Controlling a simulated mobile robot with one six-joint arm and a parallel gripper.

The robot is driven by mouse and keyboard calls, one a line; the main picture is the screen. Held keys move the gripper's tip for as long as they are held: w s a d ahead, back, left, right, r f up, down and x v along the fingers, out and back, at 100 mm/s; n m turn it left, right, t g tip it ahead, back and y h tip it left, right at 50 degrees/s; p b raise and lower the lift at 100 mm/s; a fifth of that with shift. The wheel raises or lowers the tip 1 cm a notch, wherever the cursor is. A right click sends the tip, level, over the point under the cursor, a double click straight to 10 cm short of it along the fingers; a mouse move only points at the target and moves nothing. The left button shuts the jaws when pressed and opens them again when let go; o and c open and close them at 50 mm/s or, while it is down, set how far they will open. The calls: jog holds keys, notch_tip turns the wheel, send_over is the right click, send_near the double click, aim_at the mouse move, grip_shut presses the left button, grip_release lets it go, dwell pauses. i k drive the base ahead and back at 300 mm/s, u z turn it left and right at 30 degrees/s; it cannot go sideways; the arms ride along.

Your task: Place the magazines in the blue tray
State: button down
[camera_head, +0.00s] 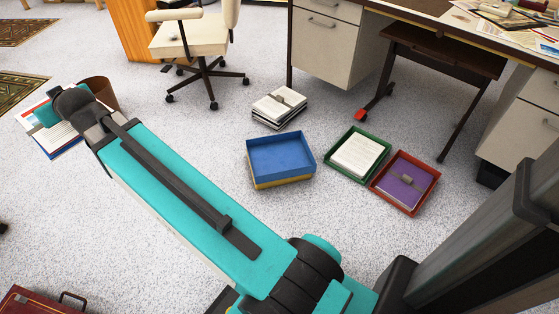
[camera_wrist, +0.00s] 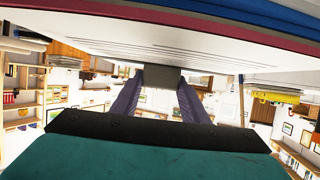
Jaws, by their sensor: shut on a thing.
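The magazines (camera_head: 60,138) are a thin stack with white pages and blue and red edges at the far left of the head view, beyond the end of my arm. In the wrist view the stack (camera_wrist: 150,38) spans the top, with a pink and a blue cover edge. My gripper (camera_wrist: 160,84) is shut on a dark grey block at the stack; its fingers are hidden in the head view. The blue tray (camera_head: 280,152) is empty and sits on a yellow tray on the floor, well to the right of the magazines.
A green tray (camera_head: 384,144) with papers and a red tray (camera_head: 430,186) with a purple item stand right of the blue tray. A paper stack (camera_head: 279,106) lies behind it. A brown bin (camera_head: 101,90) is near the magazines. A chair (camera_head: 196,38) and desk stand behind.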

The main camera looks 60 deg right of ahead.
aim_at(281, 159)
jog(key=i, duration=0.9)
